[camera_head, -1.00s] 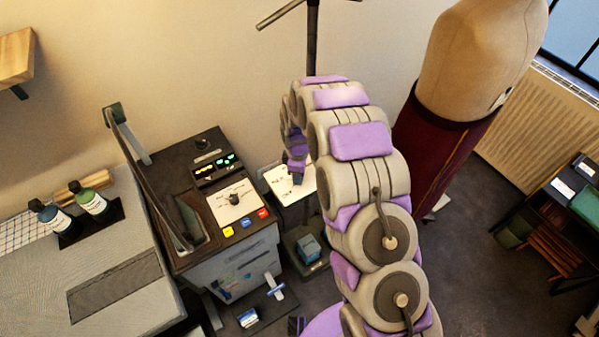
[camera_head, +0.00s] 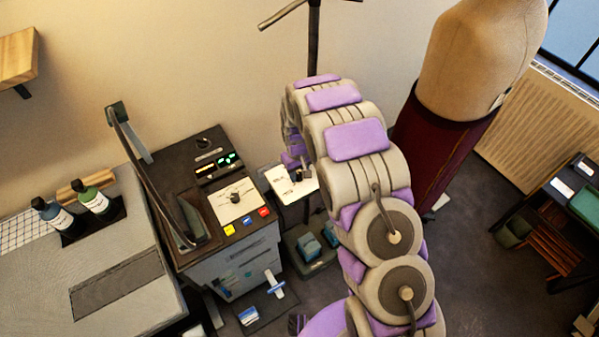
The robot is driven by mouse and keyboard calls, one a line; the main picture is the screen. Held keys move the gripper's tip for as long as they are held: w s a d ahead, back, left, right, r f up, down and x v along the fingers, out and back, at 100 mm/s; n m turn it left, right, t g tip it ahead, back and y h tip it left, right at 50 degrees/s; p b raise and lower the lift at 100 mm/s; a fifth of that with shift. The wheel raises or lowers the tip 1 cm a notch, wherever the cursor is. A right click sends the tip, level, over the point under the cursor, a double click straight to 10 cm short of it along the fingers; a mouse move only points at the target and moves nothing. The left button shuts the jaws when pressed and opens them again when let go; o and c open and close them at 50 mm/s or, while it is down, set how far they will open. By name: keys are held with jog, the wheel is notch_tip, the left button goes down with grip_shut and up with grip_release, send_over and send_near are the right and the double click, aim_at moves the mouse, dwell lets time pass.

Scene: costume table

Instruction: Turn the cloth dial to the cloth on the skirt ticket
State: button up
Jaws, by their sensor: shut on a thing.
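My gripper (camera_head: 299,174) reaches down at a small white plate (camera_head: 283,191), partly hidden behind my arm. Its dark fingertips are shut at a small dark knob on this plate, which appears to be the cloth dial; the contact itself is too small to see clearly. Another dark knob (camera_head: 235,196) sits on a white panel of the black console, apart from my gripper. The dark red skirt (camera_head: 432,150) hangs on a dress form at the right. A small pale piece (camera_head: 440,203) shows near its hem; I cannot tell whether it is the skirt ticket.
The black console (camera_head: 185,160) has yellow, blue and red buttons and a long upright lever (camera_head: 150,175). Two bottles (camera_head: 95,201) stand on the grey table (camera_head: 130,250) at left. Blue blocks (camera_head: 309,247) sit on a dark base below the plate. A dark shelf (camera_head: 530,215) stands at right.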

jog(key=m, duration=0.4)
jog(key=shift+w+a+r+m, duration=0.1)
jog(key=shift+w+m, duration=0.15)
jog(key=shift+m, duration=0.05)
jog(key=m, duration=0.3)
jog(key=shift+m, duration=0.3)
jog(key=m, duration=0.4)
jog(key=shift+b, duration=0.35)
jog(key=shift+m, duration=1.6)
jog(key=shift+s, duration=0.1)
jog(key=o, duration=1)
jog(key=shift+a, duration=0.2)
jog(key=shift+d, duration=0.1)
